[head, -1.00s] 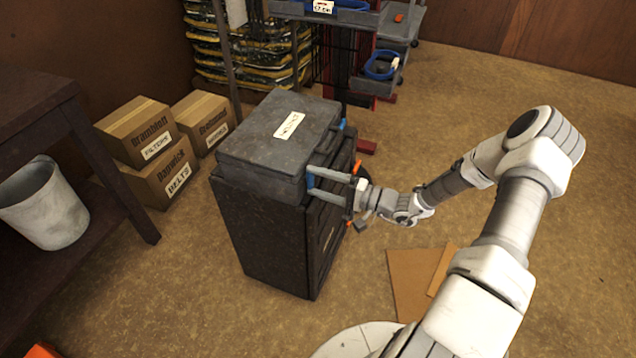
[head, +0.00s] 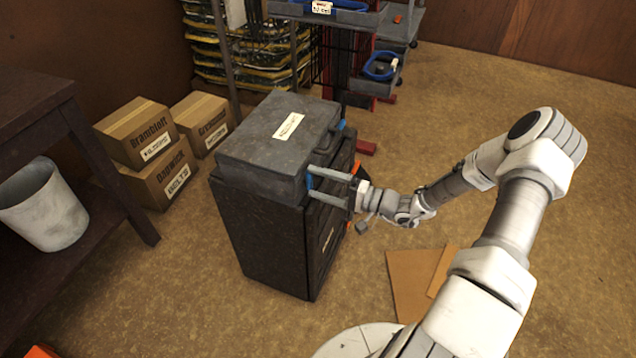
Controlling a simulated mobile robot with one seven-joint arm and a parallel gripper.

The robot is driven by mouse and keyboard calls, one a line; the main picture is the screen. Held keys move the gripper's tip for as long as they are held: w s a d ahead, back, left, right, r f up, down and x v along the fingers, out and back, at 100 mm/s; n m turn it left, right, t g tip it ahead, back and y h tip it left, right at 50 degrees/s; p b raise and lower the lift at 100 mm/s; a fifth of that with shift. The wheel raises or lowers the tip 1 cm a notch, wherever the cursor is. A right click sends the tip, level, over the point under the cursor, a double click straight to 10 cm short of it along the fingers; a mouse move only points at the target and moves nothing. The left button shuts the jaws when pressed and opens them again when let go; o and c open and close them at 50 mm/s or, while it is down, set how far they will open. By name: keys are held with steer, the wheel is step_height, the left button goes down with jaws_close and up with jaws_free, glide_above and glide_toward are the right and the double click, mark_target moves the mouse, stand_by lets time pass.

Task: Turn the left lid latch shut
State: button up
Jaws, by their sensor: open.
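A black cabinet (head: 262,238) with a closed grey-black lid box (head: 255,133) on top stands in the middle of the head view. Two blue latches show on the box's right-facing side. The near one, the left lid latch (head: 309,181), is at the box's near corner. The far latch (head: 342,125) is farther back along that side. My gripper (head: 312,182) is open, with one finger above and one below the near latch. I cannot tell whether the fingers touch it. The fingers partly hide the latch.
Cardboard boxes (head: 160,178) stand on the floor at left, by a dark bench (head: 125,205) with a grey bucket (head: 45,207). A rack (head: 345,20) stands behind the cabinet. Brown boards (head: 408,285) lie at right. The floor at far right is clear.

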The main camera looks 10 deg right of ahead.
steer(key=p+v, duration=0.2)
steer(key=v, duration=1.5)
steer(key=shift+r, duration=0.15)
